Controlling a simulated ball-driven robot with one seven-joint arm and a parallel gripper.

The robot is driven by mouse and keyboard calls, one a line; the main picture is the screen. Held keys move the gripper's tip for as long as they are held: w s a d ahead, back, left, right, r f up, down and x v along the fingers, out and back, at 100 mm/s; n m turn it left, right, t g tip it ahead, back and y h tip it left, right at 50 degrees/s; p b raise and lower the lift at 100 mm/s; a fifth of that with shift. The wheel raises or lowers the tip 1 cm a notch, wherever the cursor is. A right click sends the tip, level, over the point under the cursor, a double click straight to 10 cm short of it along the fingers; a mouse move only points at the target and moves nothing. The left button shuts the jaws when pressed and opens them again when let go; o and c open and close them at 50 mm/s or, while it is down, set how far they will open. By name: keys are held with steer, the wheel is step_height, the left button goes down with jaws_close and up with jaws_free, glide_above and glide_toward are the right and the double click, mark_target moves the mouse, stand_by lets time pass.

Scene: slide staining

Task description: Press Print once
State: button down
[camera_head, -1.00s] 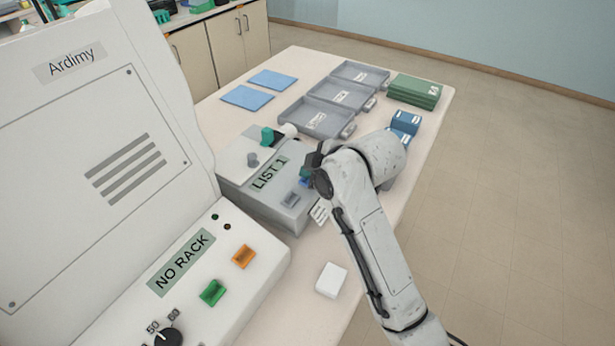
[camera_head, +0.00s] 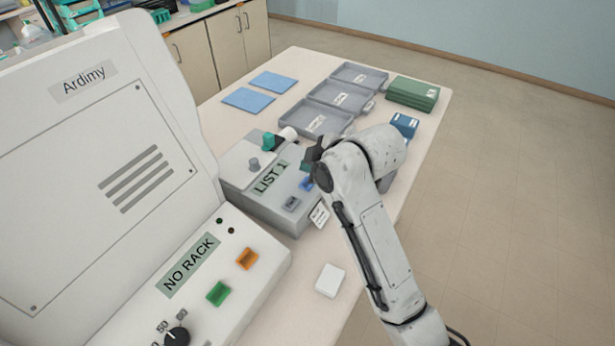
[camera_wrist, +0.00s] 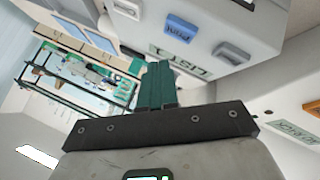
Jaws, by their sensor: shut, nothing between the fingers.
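The grey printer box (camera_head: 245,200) stands on the table with a display reading LIST 1 (camera_head: 270,178). Its blue Print button (camera_head: 307,184) is on the sloped front, and shows with its lettering in the wrist view (camera_wrist: 182,28). A grey button (camera_head: 291,204) sits beside it. My gripper (camera_wrist: 157,72) is shut and empty, its teal fingers together. In the wrist view the fingertips are apart from the blue button in the picture. In the head view my arm partly hides the fingers, which are close above the button.
A white slip with dark print (camera_head: 319,215) is at the printer's front right. A white block (camera_head: 330,280) lies nearer. The large Ardimy machine (camera_head: 60,190) with a NO RACK display stands at left. Grey trays (camera_head: 315,121) and green boxes (camera_head: 413,94) are behind.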

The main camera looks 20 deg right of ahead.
mark_target(310, 185)
steer(key=shift+r+p, duration=0.4)
steer(key=shift+r, duration=1.1)
steer(key=shift+s+f, duration=0.1)
steer(key=s+f+m, duration=0.2)
steer(key=s+f, duration=0.1)
steer(key=s, duration=0.1)
steer(key=s+d+f+m+g, duration=0.1)
steer(key=s+f+m, duration=0.1)
steer(key=s, duration=0.3)
steer(key=s+f+m+h, duration=0.1)
steer(key=s+f+m, duration=0.2)
steer(key=s+f, duration=0.1)
steer(key=shift+s+d+f+g, duration=0.25)
steer(key=shift+s+d+g, duration=0.05)
steer(key=shift+s+g, duration=0.1)
steer(key=s+d+f+m+g+h, duration=0.1)
steer(key=s+d+f+m, duration=0.15)
steer(key=s, duration=0.45)
steer(key=s+d+f+m+g+h, duration=0.1)
steer(key=s+d+m, duration=0.15)
steer(key=s, duration=0.35)
steer(key=s+d+f+m+g+b, duration=0.1)
steer(key=s+f+g+b, duration=0.3)
steer(key=s+f, duration=0.6)
steer(key=shift+s+f+b, duration=0.2)
steer(key=shift+f+b, duration=0.6)
steer(key=shift+f, duration=0.15)
